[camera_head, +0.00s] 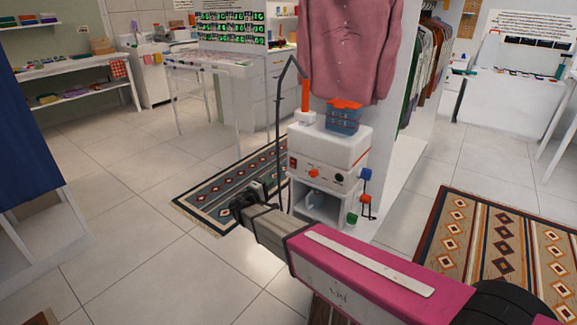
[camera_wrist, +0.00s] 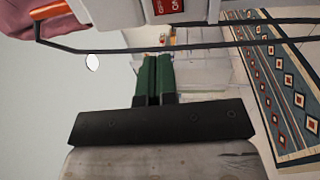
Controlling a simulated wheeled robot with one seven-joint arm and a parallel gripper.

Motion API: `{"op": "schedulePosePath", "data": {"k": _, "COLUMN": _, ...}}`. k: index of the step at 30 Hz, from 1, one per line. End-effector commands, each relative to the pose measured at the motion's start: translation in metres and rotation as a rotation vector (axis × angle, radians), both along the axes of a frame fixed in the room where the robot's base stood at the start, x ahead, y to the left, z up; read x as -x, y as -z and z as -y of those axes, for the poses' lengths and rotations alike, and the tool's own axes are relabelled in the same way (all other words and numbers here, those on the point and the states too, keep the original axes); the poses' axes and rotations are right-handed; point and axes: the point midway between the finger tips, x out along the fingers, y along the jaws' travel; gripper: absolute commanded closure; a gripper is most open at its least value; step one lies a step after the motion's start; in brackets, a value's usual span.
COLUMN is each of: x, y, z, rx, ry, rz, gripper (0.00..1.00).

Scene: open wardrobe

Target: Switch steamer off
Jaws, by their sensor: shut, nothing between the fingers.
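The steamer (camera_head: 322,150) is a white box on a small white stand, with a blue tank (camera_head: 343,118) and orange parts on top. Its front carries a red switch at the left, an orange knob (camera_head: 314,173) and a black knob. The red switch (camera_wrist: 167,6) also shows at the top of the wrist view, with lettering; its position is too small to tell. My gripper (camera_head: 243,200) is in front and to the left of the steamer, apart from it. In the wrist view my gripper's green fingers (camera_wrist: 154,78) are together and empty, below the switch.
A black hose (camera_head: 279,120) rises beside the steamer's left side and crosses the wrist view above the fingers. A pink shirt (camera_head: 350,45) hangs above. Patterned rugs (camera_head: 215,190) lie on the tiled floor. Open floor is at the left.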

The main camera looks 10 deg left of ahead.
Motion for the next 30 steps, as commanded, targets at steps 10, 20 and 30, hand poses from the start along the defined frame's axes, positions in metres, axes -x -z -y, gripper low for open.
{"op": "schedulePosePath", "data": {"k": 10, "x": -0.010, "y": -0.001, "z": 0.004, "rx": -0.001, "ry": 0.003, "rz": -0.002, "gripper": 1.00}}
{"op": "schedulePosePath", "data": {"k": 20, "x": -0.063, "y": -0.007, "z": 0.026, "rx": -0.002, "ry": 0.004, "rz": -0.003, "gripper": 1.00}}
{"op": "schedulePosePath", "data": {"k": 30, "x": -0.114, "y": -0.014, "z": 0.047, "rx": -0.001, "ry": 0.003, "rz": -0.003, "gripper": 1.00}}
